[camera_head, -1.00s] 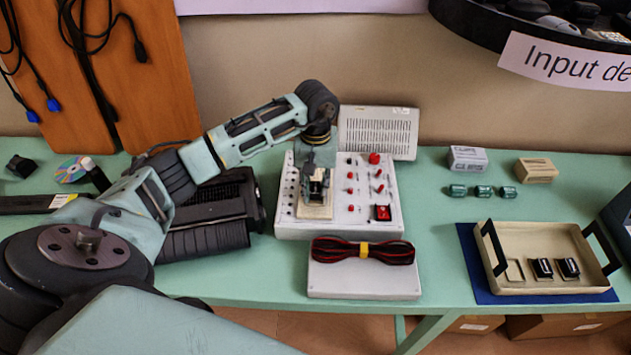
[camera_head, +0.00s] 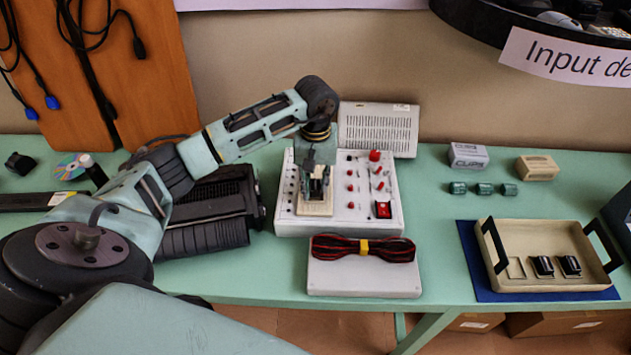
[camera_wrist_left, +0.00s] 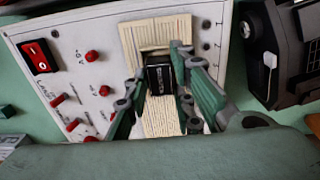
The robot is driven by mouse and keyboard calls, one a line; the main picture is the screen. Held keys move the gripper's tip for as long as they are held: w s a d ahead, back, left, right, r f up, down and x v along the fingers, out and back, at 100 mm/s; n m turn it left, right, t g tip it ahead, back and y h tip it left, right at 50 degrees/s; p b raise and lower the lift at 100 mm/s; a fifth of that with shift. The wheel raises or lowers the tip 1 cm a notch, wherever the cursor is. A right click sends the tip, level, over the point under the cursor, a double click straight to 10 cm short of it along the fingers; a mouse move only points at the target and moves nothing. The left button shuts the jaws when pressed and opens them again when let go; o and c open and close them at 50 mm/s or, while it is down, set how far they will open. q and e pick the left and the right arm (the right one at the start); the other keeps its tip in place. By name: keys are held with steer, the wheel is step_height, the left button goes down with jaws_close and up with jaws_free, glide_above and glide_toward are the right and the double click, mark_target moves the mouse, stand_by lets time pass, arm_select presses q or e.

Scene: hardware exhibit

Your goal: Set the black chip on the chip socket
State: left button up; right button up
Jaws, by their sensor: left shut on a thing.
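The black chip (camera_wrist_left: 160,76) sits between the fingers of my left gripper (camera_wrist_left: 162,92), which is shut on it. The chip socket (camera_wrist_left: 158,34), a cream ribbed block on the white control board, lies directly behind and around the chip in the left wrist view. In the head view my left gripper (camera_head: 316,188) points down over the socket (camera_head: 313,209), whose lower edge shows. The fingers hide most of the chip there, and I cannot tell whether it touches the socket. My right gripper is not in view.
The white board (camera_head: 366,217) carries red knobs and a red switch. A grey box (camera_head: 362,281) with bundled red-black leads stands in front. A black machine (camera_head: 208,236) is close on the left. A cream tray (camera_head: 555,230) at right holds two black chips and an empty frame.

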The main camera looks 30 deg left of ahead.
mark_target(316, 186)
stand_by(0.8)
arm_select(q)
steer(key=shift+f+b, duration=0.65)
steer(key=shift+b, duration=0.2)
steer(key=o, duration=0.8)
step_height(316, 186, up, 11)
steer(key=p, duration=0.5)
steer(key=shift+p, duration=0.3)
stand_by(0.4)
